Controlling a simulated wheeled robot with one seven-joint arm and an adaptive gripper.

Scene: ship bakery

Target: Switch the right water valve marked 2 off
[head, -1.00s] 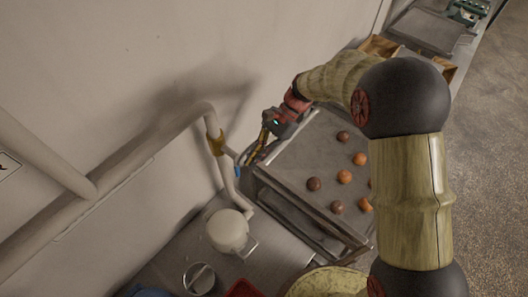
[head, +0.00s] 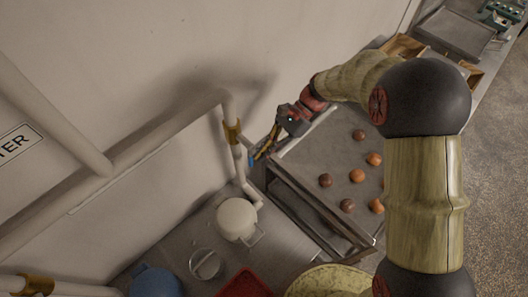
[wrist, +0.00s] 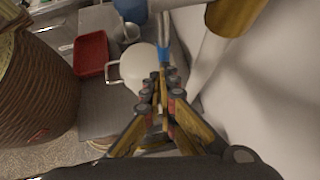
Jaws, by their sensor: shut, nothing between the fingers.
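A pale pipe (head: 229,108) runs down the wall with a brass collar (head: 232,132) on it. A small blue valve handle (head: 250,158) shows beside the pipe below the collar. No number 2 is legible on it. In the wrist view, the blue handle (wrist: 164,52) lies just beyond my fingertips. My gripper (head: 261,151) is shut and empty, right beside the handle in the head view; it also shows in the wrist view (wrist: 159,82). I cannot tell whether the fingertips touch the handle. My fingers hide part of the valve area.
A white lidded pot (head: 236,219) stands below the pipe on the metal counter. A metal cup (head: 205,264), a blue container (head: 156,281) and a red tray (head: 246,284) are nearby. A rack tray (head: 335,150) with several round buns is to the right. The wall is close behind.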

